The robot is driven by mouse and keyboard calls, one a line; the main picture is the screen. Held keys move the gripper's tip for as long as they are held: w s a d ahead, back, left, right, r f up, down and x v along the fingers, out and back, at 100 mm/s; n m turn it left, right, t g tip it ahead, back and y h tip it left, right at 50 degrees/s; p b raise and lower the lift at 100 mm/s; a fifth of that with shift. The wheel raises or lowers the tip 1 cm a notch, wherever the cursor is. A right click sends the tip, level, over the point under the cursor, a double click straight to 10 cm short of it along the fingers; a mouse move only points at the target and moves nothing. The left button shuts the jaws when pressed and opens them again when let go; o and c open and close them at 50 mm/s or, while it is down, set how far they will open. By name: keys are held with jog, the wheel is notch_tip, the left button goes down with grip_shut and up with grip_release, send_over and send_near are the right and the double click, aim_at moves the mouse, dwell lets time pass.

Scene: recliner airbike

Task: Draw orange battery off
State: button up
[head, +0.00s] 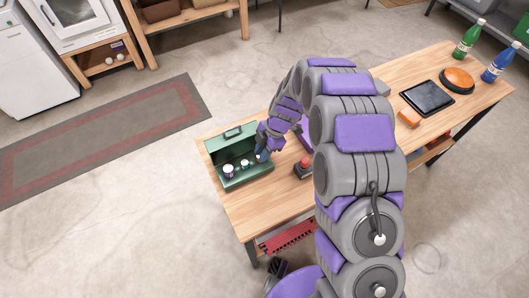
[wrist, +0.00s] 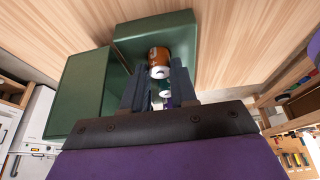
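The orange battery (wrist: 157,56), a short orange-brown cylinder with a pale end, lies inside the open green box (wrist: 185,38) in the wrist view. My gripper (wrist: 158,72) reaches into the box, with its two dark fingers on either side of the battery's near end. The fingers look spread, with small gaps beside the battery. In the head view my gripper (head: 263,153) is at the right end of the green box (head: 247,176), and I cannot make out the orange battery there. Other pale-ended cylinders (head: 228,171) stand in the box; one (wrist: 165,92) shows between my fingers.
The box stands at the left end of the wooden table (head: 260,207), lid raised. A red-topped device (head: 304,168) is right of it. Farther right are an orange block (head: 410,117), a tablet (head: 428,97), an orange-black disc (head: 457,80) and two bottles (head: 469,40).

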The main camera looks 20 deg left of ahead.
jog(key=shift+s+d+f+g, duration=0.15)
jog(key=shift+s+d+f, duration=0.1)
jog(key=shift+s+f, duration=0.25)
jog(key=shift+s+d+f+g, duration=0.15)
jog(key=shift+s+d+f, duration=0.05)
jog(key=shift+s+f, duration=0.25)
grip_shut()
jog(key=shift+w+a+r+b, duration=0.3)
jog(key=shift+w+r+b, duration=0.05)
jog(key=shift+r, duration=0.35)
jog(key=shift+w+a+r, duration=0.15)
jog(key=shift+r, duration=0.15)
jog(key=shift+a+r, duration=0.35)
jog(key=shift+r, duration=0.35)
jog(key=shift+w+r, duration=0.1)
jog(key=shift+r, duration=0.4)
jog(key=shift+d+r, duration=0.1)
jog(key=shift+d, duration=0.1)
jog(key=shift+w+d, duration=0.1)
jog(key=shift+w, duration=0.1)
